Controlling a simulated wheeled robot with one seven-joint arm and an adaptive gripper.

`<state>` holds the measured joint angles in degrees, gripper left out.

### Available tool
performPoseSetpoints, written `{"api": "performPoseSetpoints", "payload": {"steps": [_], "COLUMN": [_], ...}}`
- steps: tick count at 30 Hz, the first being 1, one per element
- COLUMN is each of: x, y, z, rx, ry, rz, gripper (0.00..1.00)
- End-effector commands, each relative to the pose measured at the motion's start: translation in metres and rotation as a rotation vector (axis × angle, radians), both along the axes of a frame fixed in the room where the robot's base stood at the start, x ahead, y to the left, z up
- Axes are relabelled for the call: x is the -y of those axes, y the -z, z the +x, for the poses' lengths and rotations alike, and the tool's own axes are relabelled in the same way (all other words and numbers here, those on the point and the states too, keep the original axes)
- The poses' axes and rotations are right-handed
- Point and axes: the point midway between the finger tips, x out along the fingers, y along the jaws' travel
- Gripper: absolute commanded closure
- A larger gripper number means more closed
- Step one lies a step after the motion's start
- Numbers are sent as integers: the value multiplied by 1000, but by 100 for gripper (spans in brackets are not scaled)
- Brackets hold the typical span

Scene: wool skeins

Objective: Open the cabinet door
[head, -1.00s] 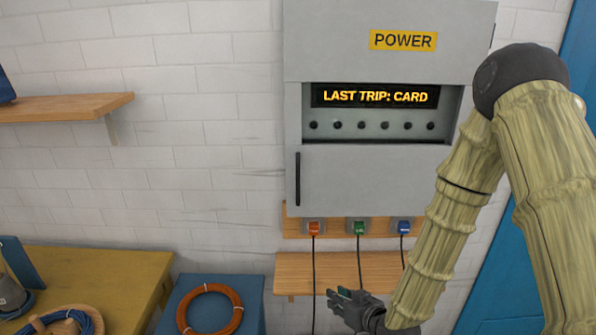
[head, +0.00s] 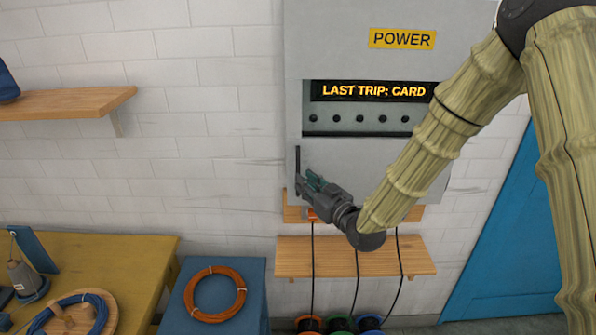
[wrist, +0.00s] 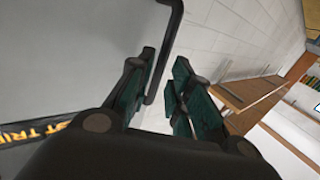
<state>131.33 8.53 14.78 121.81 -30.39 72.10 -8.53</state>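The grey cabinet (head: 345,65) hangs on the brick wall with a yellow POWER label. Its lower door (head: 350,160) looks shut, with a dark upright bar handle (head: 297,160) at its left edge. My gripper (head: 306,182) is at the lower part of the handle; its fingers overlap the handle in the head view. In the wrist view my gripper (wrist: 160,92) is open, and the handle (wrist: 168,50) runs down into the gap between the teal-padded fingers. I cannot tell whether either finger touches it. My arm hides the door's right part.
The display (head: 370,91) reads LAST TRIP: CARD above a row of dark knobs. Below the cabinet are plugs with black cables and a wooden shelf (head: 350,260). A blue stand (head: 255,300) holds an orange cable coil. Bare wall lies left of the cabinet.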

Motion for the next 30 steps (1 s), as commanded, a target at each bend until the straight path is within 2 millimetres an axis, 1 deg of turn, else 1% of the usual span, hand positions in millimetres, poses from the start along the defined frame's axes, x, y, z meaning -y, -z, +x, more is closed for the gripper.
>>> {"api": "performPoseSetpoints", "payload": {"steps": [3, 9, 15, 22, 25, 26, 30], "x": [-11, -22, -25, -25, -25, -25, -25], "y": [-2, -1, 1, 1, 1, 1, 1], "z": [15, 32, 38, 38, 38, 38, 38], "rx": [-1, -1, -1, -1, -1, -1, -1], "ry": [0, 0, 0, 0, 0, 0, 0], "rz": [-1, -1, -1, -1, -1, -1, -1], "gripper": [80, 80, 80, 80, 98, 100, 100]}}
